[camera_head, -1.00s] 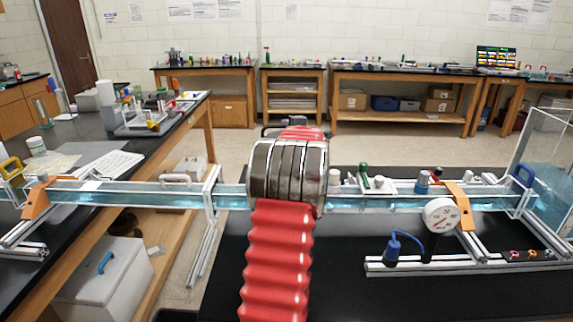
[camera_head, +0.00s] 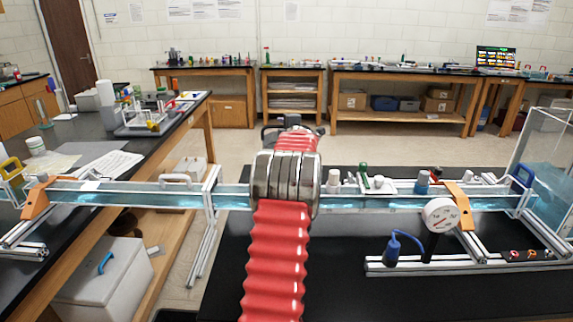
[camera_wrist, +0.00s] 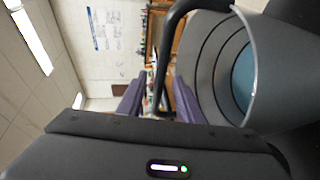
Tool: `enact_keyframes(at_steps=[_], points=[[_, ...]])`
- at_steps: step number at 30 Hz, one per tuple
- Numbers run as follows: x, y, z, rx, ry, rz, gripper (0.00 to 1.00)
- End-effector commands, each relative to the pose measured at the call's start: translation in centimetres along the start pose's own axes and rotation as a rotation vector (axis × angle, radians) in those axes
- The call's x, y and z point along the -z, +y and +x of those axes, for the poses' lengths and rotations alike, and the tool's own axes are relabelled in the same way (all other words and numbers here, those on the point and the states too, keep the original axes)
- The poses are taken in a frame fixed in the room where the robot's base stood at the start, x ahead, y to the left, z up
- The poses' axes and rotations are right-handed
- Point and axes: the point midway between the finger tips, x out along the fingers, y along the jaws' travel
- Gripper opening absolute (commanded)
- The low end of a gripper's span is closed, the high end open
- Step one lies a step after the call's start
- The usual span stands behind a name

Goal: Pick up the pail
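A grey round vessel that looks like the pail (camera_wrist: 205,62) fills the right of the wrist view, with ridged walls and a bluish inside. A black curved bar (camera_wrist: 166,58), which looks like its handle, comes down between the two purple fingers of my gripper (camera_wrist: 158,104). The fingers are apart, with gaps showing on either side of the bar.
A round gauge (camera_head: 440,215) and blue-capped fittings stand at right on the black bench (camera_head: 335,285). A white box (camera_head: 108,275) is under the left bench. Wooden tables (camera_head: 400,105) line the back wall.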

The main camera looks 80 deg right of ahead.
Motion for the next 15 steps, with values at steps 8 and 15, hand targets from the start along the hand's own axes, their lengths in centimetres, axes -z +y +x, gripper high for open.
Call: enact_keyframes(at_steps=[8, 15], points=[[0.00, 0.01, -0.02, 0.000, 0.000, 0.000, 0.30], [0.01, 0.01, -0.02, 0.000, 0.000, 0.000, 0.13]])
